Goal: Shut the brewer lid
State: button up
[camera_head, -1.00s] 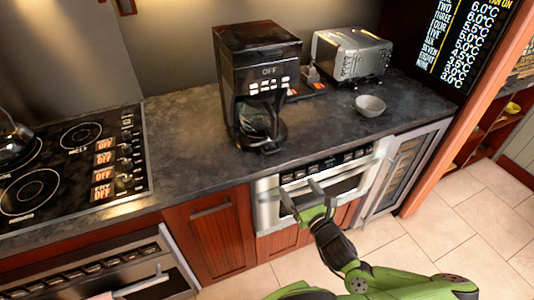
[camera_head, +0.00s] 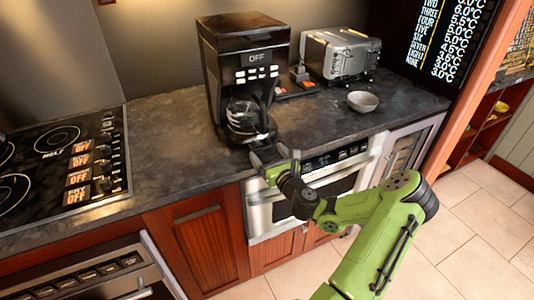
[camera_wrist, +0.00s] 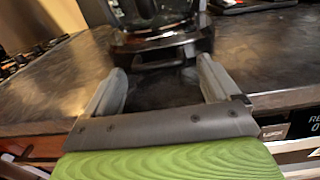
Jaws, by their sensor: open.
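The brewer (camera_head: 245,65) is a tall black coffee maker on the dark counter, with a display reading OFF and a row of buttons. Its lid (camera_head: 243,25) forms the top and looks flat and level; I cannot tell whether it is fully shut. The glass carafe (camera_head: 246,118) sits on the base. My gripper (camera_head: 269,155) is open and empty at the counter's front edge, just in front of the carafe and well below the lid. In the wrist view, the two fingers (camera_wrist: 165,84) stand apart, with the brewer's dark base (camera_wrist: 160,50) beyond them.
A silver toaster (camera_head: 340,54) and a small grey bowl (camera_head: 362,101) stand to the right. A stove (camera_head: 60,165) is at the left. A built-in microwave drawer (camera_head: 320,185) lies under the counter edge. Counter left of the brewer is clear.

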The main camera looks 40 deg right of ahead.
jog(key=shift+w+d, duration=0.2)
jog(key=shift+w, duration=0.45)
jog(key=c, duration=1.3)
jog(key=shift+s+a+f, duration=0.1)
jog(key=shift+s+a, duration=0.05)
jog(key=shift+s, duration=0.5)
jog(key=o, duration=1.3)
jog(key=shift+s, duration=0.1)
jog(key=shift+s, duration=0.1)
jog(key=p+v, duration=1)
jog(key=v, duration=0.5)
jog(key=shift+s+a, duration=0.2)
jog(key=shift+s, duration=0.05)
